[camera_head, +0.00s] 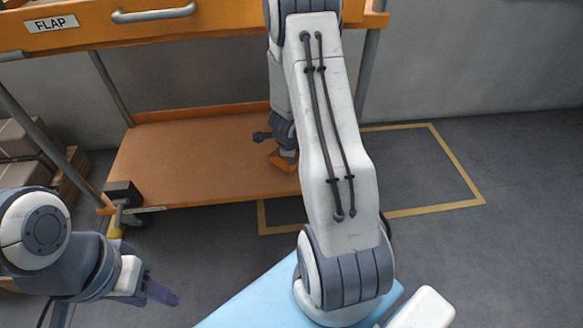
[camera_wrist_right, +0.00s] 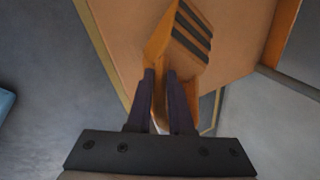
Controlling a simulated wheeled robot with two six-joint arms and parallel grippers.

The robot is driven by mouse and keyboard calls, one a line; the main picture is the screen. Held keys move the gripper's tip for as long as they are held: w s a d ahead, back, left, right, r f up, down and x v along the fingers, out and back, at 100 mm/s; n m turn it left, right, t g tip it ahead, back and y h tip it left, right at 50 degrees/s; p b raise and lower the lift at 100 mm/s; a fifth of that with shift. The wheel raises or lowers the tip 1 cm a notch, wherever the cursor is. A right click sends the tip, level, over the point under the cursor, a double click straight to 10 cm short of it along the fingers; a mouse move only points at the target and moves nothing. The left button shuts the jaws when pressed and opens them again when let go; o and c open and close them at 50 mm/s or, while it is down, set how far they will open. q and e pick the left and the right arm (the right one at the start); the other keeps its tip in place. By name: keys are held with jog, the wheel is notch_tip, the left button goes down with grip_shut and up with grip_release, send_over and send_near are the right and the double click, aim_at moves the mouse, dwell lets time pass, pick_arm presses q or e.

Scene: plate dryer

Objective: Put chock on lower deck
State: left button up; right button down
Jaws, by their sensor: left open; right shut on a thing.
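The chock (camera_head: 283,160) is an orange wedge, partly hidden behind my right arm in the head view. In the right wrist view the chock (camera_wrist_right: 176,48) shows dark stripes on one face. My right gripper (camera_wrist_right: 161,76) is shut on it. The lower deck (camera_head: 195,160) is the cart's wide orange-brown shelf; it also fills much of the right wrist view (camera_wrist_right: 125,30). The chock appears over the deck's right part, near its front edge; I cannot tell whether it touches. My left gripper (camera_head: 160,292) is open and empty at lower left, away from the cart.
The cart's upper deck (camera_head: 170,32), with a grey handle (camera_head: 153,14) and a FLAP label (camera_head: 51,24), overhangs the lower deck. Grey posts stand at its corners. Boxes (camera_head: 22,142) sit at the left. The lower deck's left part is clear. A yellow floor outline (camera_head: 455,165) lies at right.

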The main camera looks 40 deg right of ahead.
aim_at(293, 168)
jog(key=shift+f+b, duration=1.1)
jog(key=shift+f, duration=0.4)
jog(key=shift+f, duration=0.2)
jog(key=c, duration=0.8)
grip_release()
jog(key=shift+r, duration=0.15)
